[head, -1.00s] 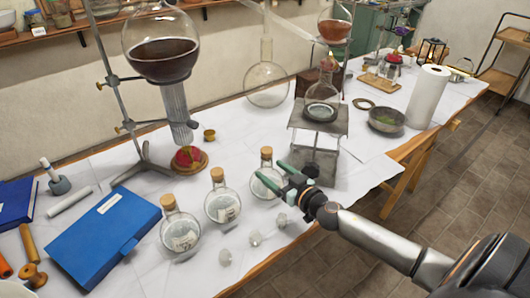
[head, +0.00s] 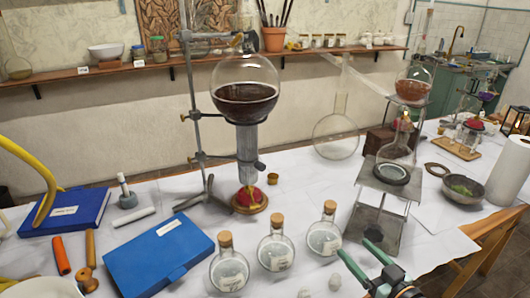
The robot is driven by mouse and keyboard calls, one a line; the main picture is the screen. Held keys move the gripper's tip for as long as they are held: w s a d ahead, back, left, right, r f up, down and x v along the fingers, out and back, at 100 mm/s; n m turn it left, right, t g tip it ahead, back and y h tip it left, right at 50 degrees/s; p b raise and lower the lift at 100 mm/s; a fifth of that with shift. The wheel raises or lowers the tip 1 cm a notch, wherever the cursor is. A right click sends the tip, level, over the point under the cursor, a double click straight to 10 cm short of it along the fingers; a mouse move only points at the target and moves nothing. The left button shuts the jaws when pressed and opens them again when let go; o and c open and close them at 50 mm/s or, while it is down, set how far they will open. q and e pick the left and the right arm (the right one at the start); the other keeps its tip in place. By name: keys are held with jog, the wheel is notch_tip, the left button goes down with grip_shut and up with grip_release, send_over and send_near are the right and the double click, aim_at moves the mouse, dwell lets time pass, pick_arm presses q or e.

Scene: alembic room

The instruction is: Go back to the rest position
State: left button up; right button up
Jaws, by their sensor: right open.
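My right gripper (head: 362,270) shows at the lower right of the head view, with green fingers that are apart and empty. It is above the front part of the white-covered table (head: 440,252), right of the corked flasks and in front of the metal stand (head: 375,229). My left gripper is not in view. Three corked round flasks stand in a row: a left one (head: 229,272), a middle one (head: 277,252) and a right one (head: 324,240). Small clear stoppers (head: 334,281) lie near the gripper.
A large flask of dark liquid (head: 246,97) is clamped above a red burner (head: 249,199). A blue box (head: 158,256) and a blue book (head: 66,212) lie at left. A bowl (head: 462,190) and a paper roll (head: 509,170) stand at right. A shelf (head: 105,68) runs along the wall.

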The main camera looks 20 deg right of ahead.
jog(key=s+a+f+m+g+h, duration=0.3)
jog(key=s+a+f+g+h, duration=0.15)
jog(key=s+f+g, duration=0.4)
jog(key=s+a+f+n+g+y, duration=0.1)
jog(key=s+a+n+g+y, duration=0.35)
jog(key=s+a, duration=0.55)
jog(key=w+a+f+t+y+p, duration=0.1)
jog(key=w+a+f+t+p, duration=0.3)
jog(key=f+t+p, duration=0.1)
jog(key=shift+w+f+t, duration=0.15)
jog(key=shift+f+t, duration=0.15)
jog(key=shift+f, duration=0.45)
